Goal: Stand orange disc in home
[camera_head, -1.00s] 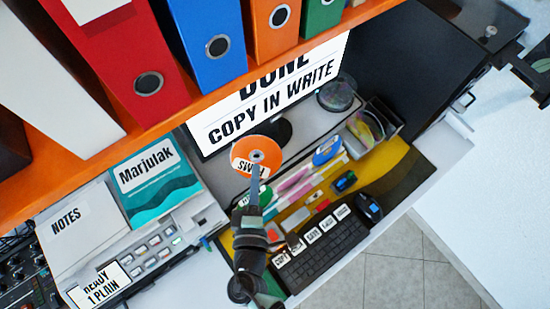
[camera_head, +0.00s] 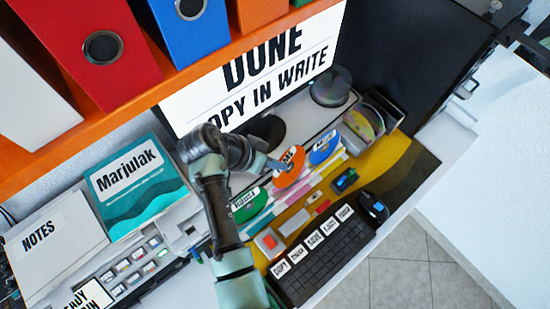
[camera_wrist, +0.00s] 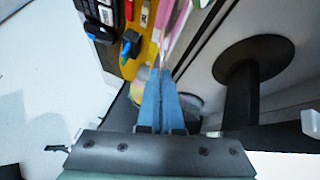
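The orange disc (camera_head: 289,167) stands in the disc rack between the green disc (camera_head: 250,205) and the blue disc (camera_head: 323,149). It has a white label. My gripper (camera_head: 281,165) reaches in from the left, with its blue fingertips at the left part of the orange disc. In the wrist view my gripper (camera_wrist: 160,78) has its fingers almost together, with only a thin gap. The orange disc's face does not show there; it would be edge-on. The disc's lower edge and its exact contact with the rack are hard to see.
The monitor (camera_head: 265,75) and its dark stand are behind the rack. A keyboard (camera_head: 325,255) and a mouse (camera_head: 372,207) lie in front. A bin with discs (camera_head: 365,122) and a dark spindle (camera_head: 330,86) stand to the right. The orange shelf (camera_head: 100,125) with binders hangs above.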

